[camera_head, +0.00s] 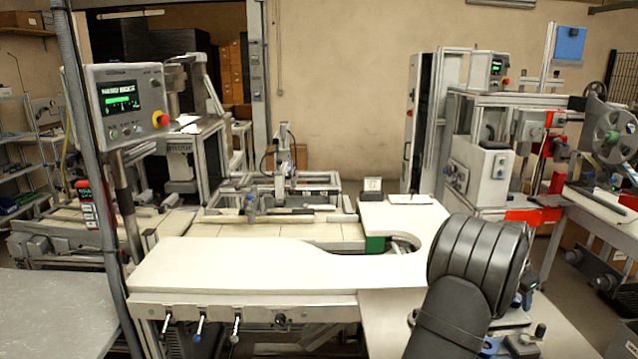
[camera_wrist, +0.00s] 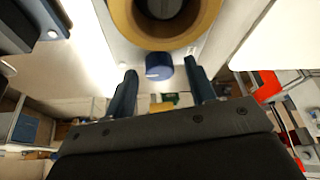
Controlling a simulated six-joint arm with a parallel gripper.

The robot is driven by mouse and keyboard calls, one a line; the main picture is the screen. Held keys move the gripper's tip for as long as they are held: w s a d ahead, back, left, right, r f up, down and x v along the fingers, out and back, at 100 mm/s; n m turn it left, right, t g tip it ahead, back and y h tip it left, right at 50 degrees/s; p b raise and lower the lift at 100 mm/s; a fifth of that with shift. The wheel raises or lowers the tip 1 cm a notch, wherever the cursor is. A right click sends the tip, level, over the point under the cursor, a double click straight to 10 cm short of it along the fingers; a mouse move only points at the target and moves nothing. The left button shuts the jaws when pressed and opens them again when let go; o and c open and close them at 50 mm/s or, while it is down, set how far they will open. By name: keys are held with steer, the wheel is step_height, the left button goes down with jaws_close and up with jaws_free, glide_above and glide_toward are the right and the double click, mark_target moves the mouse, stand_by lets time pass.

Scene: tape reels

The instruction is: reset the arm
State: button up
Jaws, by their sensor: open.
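My gripper (camera_wrist: 162,84) shows in the wrist view with its two dark blue fingers spread apart. Nothing is clasped between them. A dark blue round piece (camera_wrist: 159,66) appears between and beyond the fingertips; how far off it is I cannot tell. A tan ring with a dark centre (camera_wrist: 122,18) fills the top middle of the wrist view. In the head view, my dark arm is folded at the lower right, over the right side of the white worktop (camera_head: 240,265). The arm hides that part of the worktop, and my gripper is not clearly visible there.
A control panel (camera_head: 128,103) on a post stands at the left. A machine frame (camera_head: 285,185) sits behind the worktop. A tall machine (camera_head: 490,165) with red parts and a grey reel (camera_head: 613,135) stand at the right. The worktop's left and middle are clear.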

steer(key=shift+s+d+n+t+y, duration=0.1)
steer(key=shift+n+t+y, duration=0.3)
steer(key=shift+n, duration=1)
steer(key=shift+s+n+t+y, duration=0.15)
steer(key=shift+n+t, duration=0.35)
steer(key=shift+n, duration=0.9)
steer(key=shift+r, duration=0.4)
steer(key=shift+w+f, duration=0.1)
steer(key=shift+f, duration=0.35)
steer(key=shift+w+m+g+h, duration=0.1)
steer(key=shift+m+g+h, duration=0.4)
steer(key=shift+m, duration=1.4)
steer(key=shift+w+m+g, duration=0.1)
steer(key=shift+m+g, duration=0.6)
steer(key=shift+m, duration=0.9)
